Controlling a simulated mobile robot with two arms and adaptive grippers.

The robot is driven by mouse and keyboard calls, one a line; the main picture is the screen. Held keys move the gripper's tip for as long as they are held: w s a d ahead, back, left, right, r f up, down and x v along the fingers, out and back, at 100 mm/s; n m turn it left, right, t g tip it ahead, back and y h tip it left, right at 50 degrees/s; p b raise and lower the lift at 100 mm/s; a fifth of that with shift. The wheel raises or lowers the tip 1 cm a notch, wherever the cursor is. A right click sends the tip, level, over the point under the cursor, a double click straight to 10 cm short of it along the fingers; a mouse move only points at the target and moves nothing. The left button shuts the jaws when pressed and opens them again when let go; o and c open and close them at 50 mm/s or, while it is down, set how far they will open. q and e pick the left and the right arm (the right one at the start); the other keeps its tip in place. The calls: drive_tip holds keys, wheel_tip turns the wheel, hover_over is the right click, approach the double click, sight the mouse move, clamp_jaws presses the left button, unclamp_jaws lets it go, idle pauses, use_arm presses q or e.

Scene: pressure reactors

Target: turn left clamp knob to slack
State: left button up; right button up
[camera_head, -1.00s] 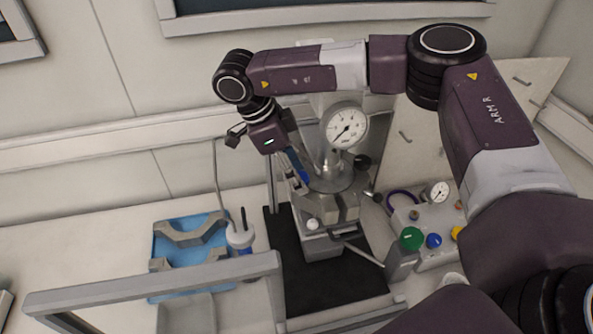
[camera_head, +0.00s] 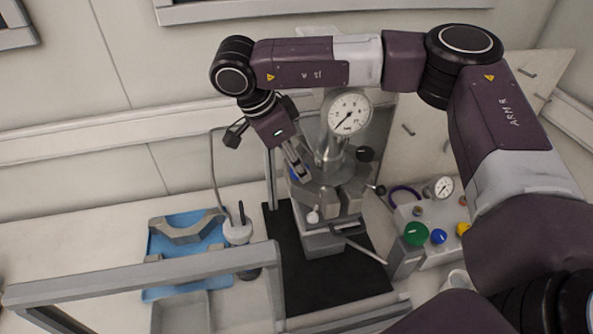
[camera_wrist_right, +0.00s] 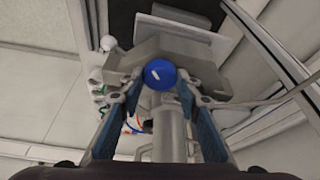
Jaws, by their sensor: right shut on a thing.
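The pressure reactor (camera_head: 331,148) stands upright on a black mat, with a round gauge (camera_head: 349,112) on top and grey clamp halves (camera_head: 322,198) around its neck. The left clamp knob (camera_wrist_right: 160,75) is round and blue with a short white mark, set against the grey clamp (camera_wrist_right: 185,50) in the right wrist view. My right gripper (camera_wrist_right: 160,87) has its fingers on both sides of this knob and is shut on it. In the head view my right gripper (camera_head: 301,172) reaches down to the reactor's left side, largely covering the knob. My left gripper is not in view.
A control box with green (camera_head: 416,233), blue and yellow knobs stands right of the reactor. A blue tray (camera_head: 190,247) with grey holders lies left, beside a white bottle-like vessel (camera_head: 238,234). A grey rail (camera_head: 140,277) crosses the front left.

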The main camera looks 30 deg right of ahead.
drive_tip(key=n+b, duration=0.2)
drive_tip(key=n+t+b, duration=0.1)
drive_tip(key=b, duration=0.1)
drive_tip(key=n+t+b, duration=0.1)
drive_tip(key=n+b, duration=0.1)
drive_tip(key=shift+s+d+f+n, duration=0.1)
drive_tip(key=shift+s+f+n, duration=0.1)
drive_tip(key=shift+f+n, duration=0.1)
drive_tip(key=n+t+y+b, duration=0.1)
drive_tip(key=n+b, duration=0.1)
drive_tip(key=n, duration=0.1)
drive_tip(key=shift+r+b, duration=0.15)
drive_tip(key=shift+b, duration=0.15)
drive_tip(key=shift+s+r+n+t+y+b, duration=0.1)
drive_tip(key=shift+n+t+y+b, duration=0.2)
drive_tip(key=shift+n+b, duration=0.4)
drive_tip(key=shift+n, duration=0.3)
drive_tip(key=o, duration=1.2)
drive_tip(key=shift+c, duration=0.2)
drive_tip(key=v, duration=1.2)
drive_tip(key=shift+s, duration=0.15)
